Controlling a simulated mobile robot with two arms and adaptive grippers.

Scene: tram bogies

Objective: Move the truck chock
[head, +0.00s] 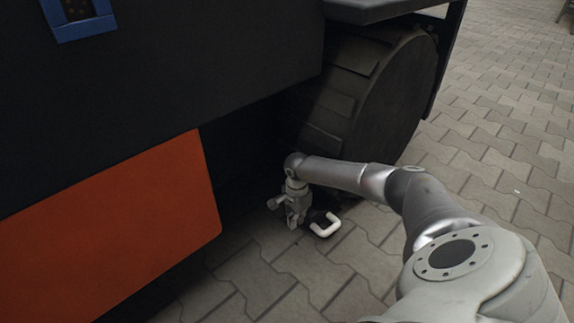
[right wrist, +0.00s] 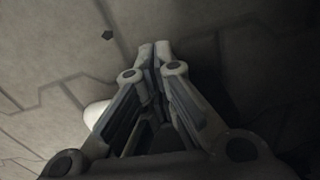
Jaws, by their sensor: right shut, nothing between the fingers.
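The truck chock shows mainly as a white U-shaped handle (head: 325,225) low on the paving beside the vehicle's wheel. Its dark body is hard to make out in the shadow behind the handle. My right gripper (head: 293,222) points down just left of the handle, apart from it. In the right wrist view the two fingertips (right wrist: 155,50) meet and hold nothing. A pale rounded piece (right wrist: 96,114), probably the handle, shows left of the fingers, partly hidden by them. My left gripper is not in view.
A large dark wheel (head: 395,100) stands behind my right arm. The vehicle's dark side (head: 200,60) and orange panel (head: 120,215) fill the left. Open block paving (head: 510,130) lies to the right.

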